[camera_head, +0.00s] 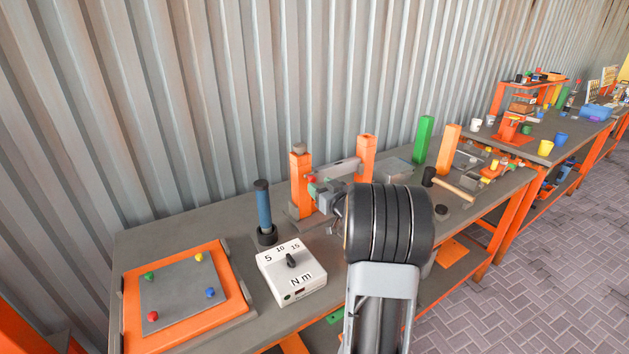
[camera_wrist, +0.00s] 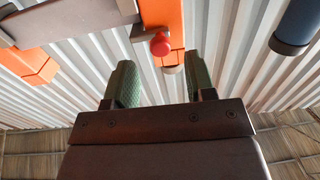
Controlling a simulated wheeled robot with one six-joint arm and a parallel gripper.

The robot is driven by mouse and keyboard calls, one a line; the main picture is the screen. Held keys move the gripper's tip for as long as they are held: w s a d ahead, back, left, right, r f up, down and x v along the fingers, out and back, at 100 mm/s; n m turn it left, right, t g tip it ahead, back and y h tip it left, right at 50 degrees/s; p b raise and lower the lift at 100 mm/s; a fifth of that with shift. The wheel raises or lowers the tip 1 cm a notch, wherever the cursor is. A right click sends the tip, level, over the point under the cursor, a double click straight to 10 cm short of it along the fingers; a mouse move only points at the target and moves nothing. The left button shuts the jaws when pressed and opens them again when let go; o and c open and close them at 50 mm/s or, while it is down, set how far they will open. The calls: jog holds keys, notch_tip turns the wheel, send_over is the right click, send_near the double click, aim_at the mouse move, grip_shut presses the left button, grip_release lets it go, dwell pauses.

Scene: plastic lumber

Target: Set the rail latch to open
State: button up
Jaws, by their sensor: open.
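The rail latch is a grey bar (camera_head: 337,171) between two orange posts, the left one (camera_head: 301,190) and the right one (camera_head: 365,157). A red knob (camera_head: 311,179) shows at the left post. In the wrist view, the red knob (camera_wrist: 160,44) stands out in front of an orange post (camera_wrist: 163,15), with the grey bar (camera_wrist: 68,18) reaching left from it. My gripper (camera_wrist: 159,76) is open and empty, its two green fingers either side of the knob's line, with the knob just beyond the tips. In the head view my arm partly hides the gripper (camera_head: 318,190) and the bar's lower side.
A blue cylinder with dark ends (camera_head: 264,211) stands left of the posts. A white dial box (camera_head: 291,272) and an orange-framed board (camera_head: 190,293) are nearer left. Green (camera_head: 422,139) and orange (camera_head: 448,148) blocks and a hammer (camera_head: 452,186) are to the right. A corrugated wall is behind.

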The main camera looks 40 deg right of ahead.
aim_at(313, 180)
jog(key=shift+w+d, duration=0.1)
jog(key=shift+w, duration=1.95)
jog(key=shift+c, duration=0.2)
grip_shut()
